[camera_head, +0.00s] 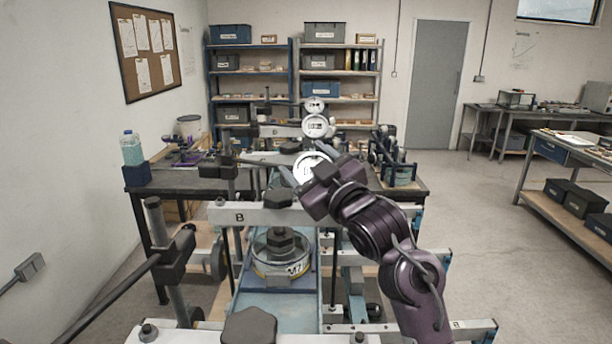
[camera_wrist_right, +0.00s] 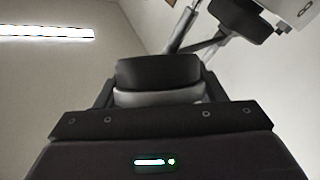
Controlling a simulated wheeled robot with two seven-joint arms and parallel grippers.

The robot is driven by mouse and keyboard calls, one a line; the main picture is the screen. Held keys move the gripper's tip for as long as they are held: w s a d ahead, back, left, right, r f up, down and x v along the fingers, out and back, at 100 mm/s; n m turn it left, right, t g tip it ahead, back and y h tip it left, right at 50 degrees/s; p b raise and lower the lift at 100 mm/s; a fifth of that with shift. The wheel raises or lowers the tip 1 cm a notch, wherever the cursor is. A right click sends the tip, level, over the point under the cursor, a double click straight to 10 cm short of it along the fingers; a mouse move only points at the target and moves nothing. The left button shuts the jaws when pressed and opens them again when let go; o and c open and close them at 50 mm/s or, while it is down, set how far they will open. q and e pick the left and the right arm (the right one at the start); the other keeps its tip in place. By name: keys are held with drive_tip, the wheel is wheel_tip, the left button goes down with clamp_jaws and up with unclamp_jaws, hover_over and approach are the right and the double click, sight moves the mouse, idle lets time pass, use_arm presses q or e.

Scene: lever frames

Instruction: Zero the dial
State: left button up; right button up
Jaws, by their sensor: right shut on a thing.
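The nearest dial (camera_head: 307,164) has a round white face and stands at the middle of the lever frame, partly covered by my right gripper. My right gripper (camera_head: 313,186), on the purple arm, is shut at the dial's lower right edge; its contact is hidden behind the gripper body. In the right wrist view, a dark block with a light grey band (camera_wrist_right: 157,97) sits close in front of the gripper housing, and the dial face cannot be seen. Two more white dials, one (camera_head: 315,126) and a smaller one (camera_head: 315,104), stand farther back in line. My left gripper is not in view.
A stacked weight (camera_head: 280,253) marked M7 sits on the blue bed, below a white crossbar (camera_head: 262,216) marked B. A lever rod with a dark clamp (camera_head: 172,256) is at left. A blue-based bottle (camera_head: 132,150) stands on the dark bench. Open floor lies right.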

drive_tip(key=shift+f, duration=0.15)
drive_tip(key=o, duration=1)
drive_tip(key=shift+w, duration=0.1)
drive_tip(key=b+v, duration=0.3)
drive_tip(key=v, duration=0.5)
drive_tip(key=shift+w+a, duration=0.1)
